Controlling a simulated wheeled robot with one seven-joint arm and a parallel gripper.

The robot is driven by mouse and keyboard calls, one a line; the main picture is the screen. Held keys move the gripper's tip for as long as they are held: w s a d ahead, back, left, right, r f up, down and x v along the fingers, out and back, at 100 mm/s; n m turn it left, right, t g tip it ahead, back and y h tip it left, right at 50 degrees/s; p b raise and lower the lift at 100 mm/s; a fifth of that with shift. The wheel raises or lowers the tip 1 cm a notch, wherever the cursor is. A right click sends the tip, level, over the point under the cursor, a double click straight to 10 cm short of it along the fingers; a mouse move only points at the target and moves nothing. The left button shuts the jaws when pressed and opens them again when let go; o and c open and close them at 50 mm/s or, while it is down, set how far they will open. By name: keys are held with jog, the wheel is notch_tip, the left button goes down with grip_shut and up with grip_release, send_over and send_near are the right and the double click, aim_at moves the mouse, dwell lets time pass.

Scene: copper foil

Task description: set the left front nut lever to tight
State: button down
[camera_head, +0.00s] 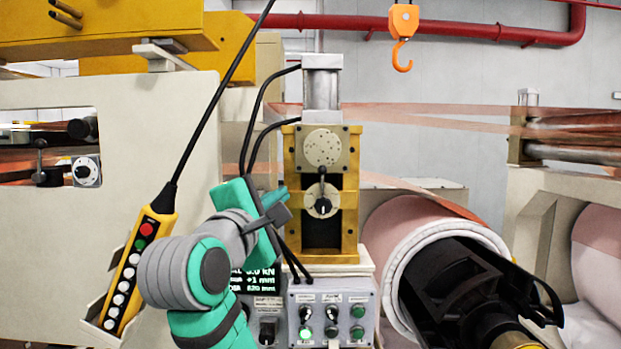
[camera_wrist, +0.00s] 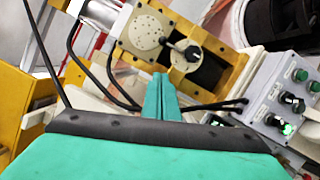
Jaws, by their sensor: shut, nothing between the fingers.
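A short black lever (camera_head: 322,190) with a thick knob hangs straight down on the front of the yellow housing (camera_head: 349,225), between a speckled upper disc (camera_head: 322,148) and a lower disc. I take it for the nut lever; no tight mark is readable. In the wrist view the lever (camera_wrist: 181,48) lies just beyond the fingertips. My gripper (camera_head: 284,193) is shut and empty, left of the lever in the head view. In the wrist view the closed fingers (camera_wrist: 160,78) point toward the housing. They appear apart from the lever.
A grey control box (camera_head: 331,312) with knobs and lit buttons stands below the housing. Black cables (camera_head: 246,140) run down its left side. A yellow pendant (camera_head: 138,262) hangs at left. A large copper roll (camera_head: 400,225) lies at right. An orange hook (camera_head: 403,38) hangs above.

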jog(key=shift+w, duration=0.1)
send_near(322, 187)
jog(key=w+a+r, duration=0.2)
jog(key=w+a, duration=0.1)
jog(key=w, duration=0.1)
jog(key=shift+w+d+r, duration=0.45)
jog(key=shift+w+d, duration=0.1)
jog(key=shift+d, duration=0.25)
jog(key=shift+w+d+r, duration=0.5)
jog(key=shift+w+d, duration=0.05)
jog(key=shift+d, duration=0.2)
